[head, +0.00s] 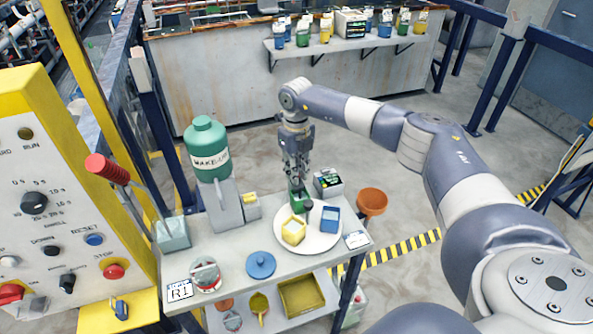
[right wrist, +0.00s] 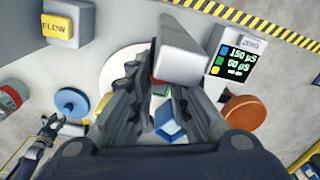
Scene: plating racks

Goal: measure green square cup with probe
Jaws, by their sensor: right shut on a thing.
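The green square cup (head: 298,203) stands at the back of the white plate (head: 318,246), behind a yellow square cup (head: 293,232) and left of a blue square cup (head: 329,221). My right gripper (head: 297,177) points down just above the green cup. It is shut on the probe, a light grey block-like body (right wrist: 190,48) in the right wrist view. The probe's tip is hidden, so I cannot tell whether it is inside the cup. The meter (head: 328,183) stands behind the plate. A grey claw (right wrist: 45,132), apparently my left gripper, shows at the lower left; its jaws are unclear.
A green-topped make-up bottle (head: 207,148), a yellow-button box (head: 250,205) and a blue lid (head: 260,265) are left of the plate. An orange bowl (head: 372,202) is at the right edge. A lidded jar (head: 205,275) stands at the front left.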

